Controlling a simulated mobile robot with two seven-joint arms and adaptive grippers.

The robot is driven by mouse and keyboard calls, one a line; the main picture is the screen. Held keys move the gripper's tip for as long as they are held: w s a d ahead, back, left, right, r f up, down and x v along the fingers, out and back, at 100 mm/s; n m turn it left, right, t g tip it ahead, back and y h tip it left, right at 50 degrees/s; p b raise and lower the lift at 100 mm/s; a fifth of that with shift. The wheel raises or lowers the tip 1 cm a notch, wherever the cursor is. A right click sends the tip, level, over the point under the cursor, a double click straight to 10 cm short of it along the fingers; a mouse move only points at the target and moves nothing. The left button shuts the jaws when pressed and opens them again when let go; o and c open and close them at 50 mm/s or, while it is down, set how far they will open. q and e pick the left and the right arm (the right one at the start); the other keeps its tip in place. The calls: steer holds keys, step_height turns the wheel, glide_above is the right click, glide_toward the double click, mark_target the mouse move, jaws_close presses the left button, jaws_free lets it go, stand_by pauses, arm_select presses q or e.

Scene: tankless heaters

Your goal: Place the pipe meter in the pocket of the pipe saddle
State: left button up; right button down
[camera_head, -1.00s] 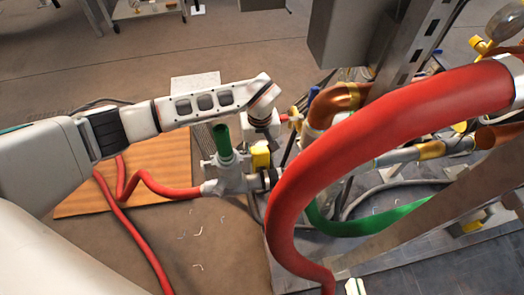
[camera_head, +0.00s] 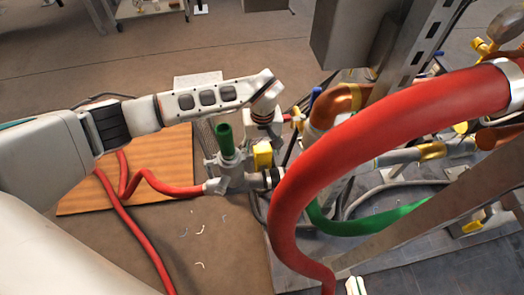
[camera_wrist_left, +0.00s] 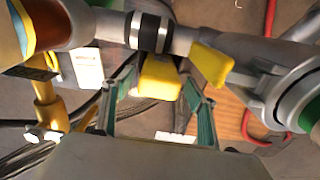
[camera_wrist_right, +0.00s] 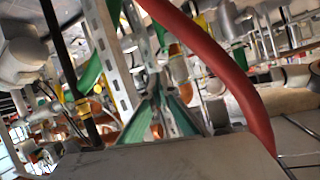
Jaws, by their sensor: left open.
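A yellow block (camera_head: 262,155) sits by the grey pipe fitting with the green-topped stub (camera_head: 225,140); it may be the pipe meter, but I cannot tell. It also shows in the left wrist view (camera_wrist_left: 160,77). My left gripper (camera_wrist_left: 160,75) is open, its fingers on either side of the yellow block, with gaps visible at both sides. In the head view the left gripper's fingers are mostly hidden behind pipework. I cannot clearly identify the pipe saddle.
A thick red hose (camera_head: 400,130) arches across the right side. A green hose (camera_head: 370,226) and copper pipes (camera_head: 345,98) lie behind it. A metal upright (camera_head: 405,60) stands at the back right. A wooden board (camera_head: 160,165) lies on the floor at left.

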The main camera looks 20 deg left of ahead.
arm_select(q)
steer(key=r, duration=0.1)
steer(key=r+p, duration=0.1)
steer(key=r, duration=0.1)
steer(key=w+r, duration=0.1)
steer(key=r, duration=0.1)
steer(key=shift+r, duration=0.2)
steer(key=r, duration=0.1)
steer(key=r+p, duration=0.1)
steer(key=r, duration=0.1)
steer(key=r+p, duration=0.1)
steer(key=r, duration=0.1)
steer(key=shift+s+r, duration=0.1)
steer(key=shift+s, duration=0.2)
steer(key=shift+s+r, duration=0.1)
steer(key=shift+r, duration=0.2)
arm_select(e)
steer(key=shift+n+g+h, duration=0.4)
steer(key=shift+n+h, duration=0.1)
steer(key=shift+n, duration=0.3)
steer(key=d, duration=0.1)
steer(key=d+f, duration=0.1)
steer(key=s+d+f, duration=0.1)
steer(key=shift+d, duration=0.25)
arm_select(q)
steer(key=shift+d, duration=0.1)
arm_select(e)
steer(key=shift+w+a+r, duration=0.1)
steer(key=shift+r, duration=0.1)
